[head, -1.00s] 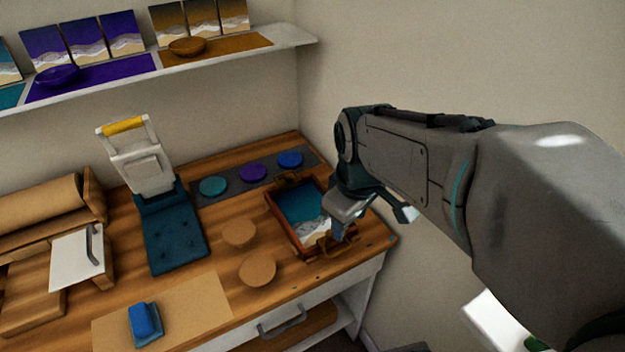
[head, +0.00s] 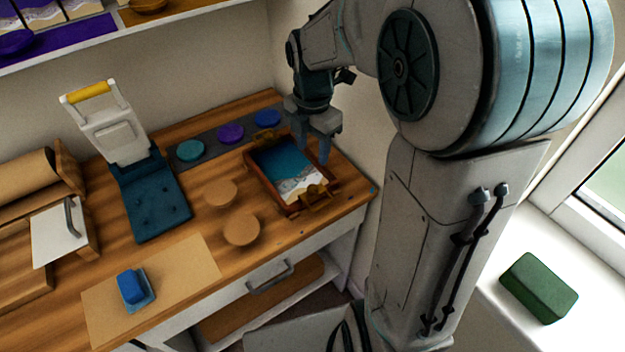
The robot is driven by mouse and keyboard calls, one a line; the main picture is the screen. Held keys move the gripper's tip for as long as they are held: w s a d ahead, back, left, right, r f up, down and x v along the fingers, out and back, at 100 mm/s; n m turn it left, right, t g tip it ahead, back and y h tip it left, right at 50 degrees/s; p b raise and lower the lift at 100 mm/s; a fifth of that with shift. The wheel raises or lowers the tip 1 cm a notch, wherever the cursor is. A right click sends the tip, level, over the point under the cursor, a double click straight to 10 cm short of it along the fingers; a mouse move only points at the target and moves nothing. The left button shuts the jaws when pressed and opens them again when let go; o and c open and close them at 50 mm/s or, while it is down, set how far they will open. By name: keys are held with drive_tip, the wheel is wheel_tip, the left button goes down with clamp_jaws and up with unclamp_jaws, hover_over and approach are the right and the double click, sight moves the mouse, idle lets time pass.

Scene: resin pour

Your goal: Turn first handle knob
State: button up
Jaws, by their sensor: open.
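A wooden tray (head: 292,208) with a teal and white wave picture in it sits at the right end of the wooden table. A brass-coloured handle knob (head: 317,193) stands on its near end.
Teal, purple and blue round pots (head: 231,133) stand on a grey strip behind. Two cork discs (head: 241,229) lie left of the tray. A teal press with a yellow handle (head: 88,92) stands further left. A blue block (head: 130,287) lies at the front. A wall shelf (head: 100,50) hangs above.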

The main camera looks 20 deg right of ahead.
sight(313, 187)
wheel_tip(313, 187, down, 12)
drive_tip(key=shift+f+b, duration=0.1)
drive_tip(key=shift+b, duration=0.2)
drive_tip(key=c, duration=1)
